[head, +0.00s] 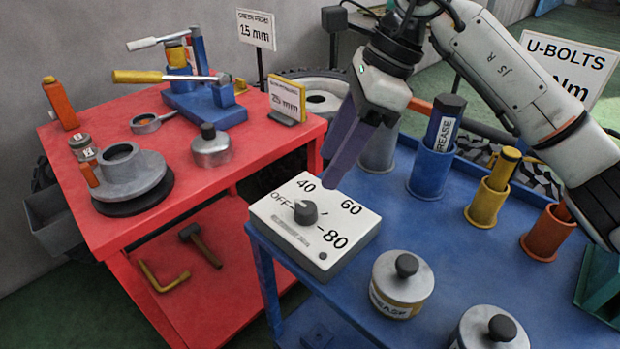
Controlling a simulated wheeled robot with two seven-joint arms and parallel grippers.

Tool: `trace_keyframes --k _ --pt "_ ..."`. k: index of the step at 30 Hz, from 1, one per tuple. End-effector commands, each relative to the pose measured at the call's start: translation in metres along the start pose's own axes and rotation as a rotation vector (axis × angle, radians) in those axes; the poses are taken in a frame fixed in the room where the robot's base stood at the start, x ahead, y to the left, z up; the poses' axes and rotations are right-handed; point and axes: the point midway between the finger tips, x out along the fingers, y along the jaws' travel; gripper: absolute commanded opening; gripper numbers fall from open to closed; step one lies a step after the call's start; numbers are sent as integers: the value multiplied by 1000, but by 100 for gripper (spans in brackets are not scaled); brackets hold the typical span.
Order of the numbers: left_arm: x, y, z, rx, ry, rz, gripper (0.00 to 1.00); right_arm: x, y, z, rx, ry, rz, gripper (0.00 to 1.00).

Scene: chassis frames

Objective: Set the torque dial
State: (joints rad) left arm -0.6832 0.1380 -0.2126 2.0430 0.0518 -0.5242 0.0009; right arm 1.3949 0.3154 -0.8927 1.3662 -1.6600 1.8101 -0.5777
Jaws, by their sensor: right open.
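The torque dial is a dark round knob (305,212) on a white box (335,246) at the near left corner of the blue table. The box is marked OFF, 40, 60 and 80. The knob's pale mark appears to face OFF. My right gripper (336,172) is above and behind the box, its dark fingers pointing down, open and empty. It looks apart from the knob. A sign reading U-BOLTS (570,68) with a value in Nm stands at the upper right; my right arm hides part of its number. My left gripper is not in view.
Two lidded grease pots (402,285) stand right of the box. A blue holder with a grease tube (436,150), a yellow holder (490,195) and an orange holder (549,232) stand behind. A red bench (250,165) with tools is at left.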

Motion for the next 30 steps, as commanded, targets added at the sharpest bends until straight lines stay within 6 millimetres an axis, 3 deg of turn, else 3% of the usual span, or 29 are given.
trace_keyframes --k 6,15,27,30 --pt "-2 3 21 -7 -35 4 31 42 2 0 -1 -1 6 49" --pt "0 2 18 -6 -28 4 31 85 1 1 0 -2 2 49" --pt "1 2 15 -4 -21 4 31 93 1 1 0 -2 1 49" --pt "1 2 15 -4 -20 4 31 93 1 1 0 -2 1 32"
